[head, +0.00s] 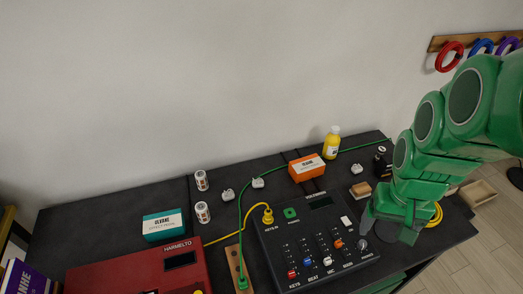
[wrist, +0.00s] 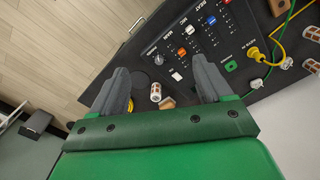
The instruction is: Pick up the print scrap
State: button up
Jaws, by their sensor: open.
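I cannot tell for sure which thing is the print scrap. A small tan-brown block (head: 361,190) lies on the dark bench to the right of the black mixer, just left of my arm. It also shows in the wrist view (wrist: 167,102), between my fingers and partly cut off by the gripper body. Several small pale grey pieces lie farther back, one of them (head: 356,168) behind the block. My gripper (head: 382,228) is open, pointing down beside the mixer's right edge. In the wrist view its two grey fingers (wrist: 160,88) stand wide apart with nothing gripped.
A small white-and-brown cylinder (wrist: 155,92) stands by the block. The black mixer (head: 315,245) is close to my gripper's left. A yellow cord (head: 437,214) is at right.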

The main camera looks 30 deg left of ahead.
jog(key=w+a+f+n+t, duration=0.1)
jog(key=w+a+f+n, duration=0.15)
jog(key=w+a, duration=0.5)
jog(key=n+t+y, duration=0.2)
jog(key=n+y, duration=0.2)
jog(key=n, duration=0.1)
send_near(228, 194)
jog(key=a+f, duration=0.1)
jog(key=a, duration=0.1)
jog(key=shift+d+x, duration=0.2)
jog(key=shift+x, duration=0.85)
jog(key=shift+w+d+f+h, duration=0.15)
jog(key=shift+w+f, duration=0.1)
jog(key=shift+f, duration=0.65)
jog(key=shift+w+a+f+h, duration=0.15)
jog(key=shift+w+f, duration=0.1)
jog(key=shift+f, duration=0.6)
jog(key=shift+x, duration=1.1)
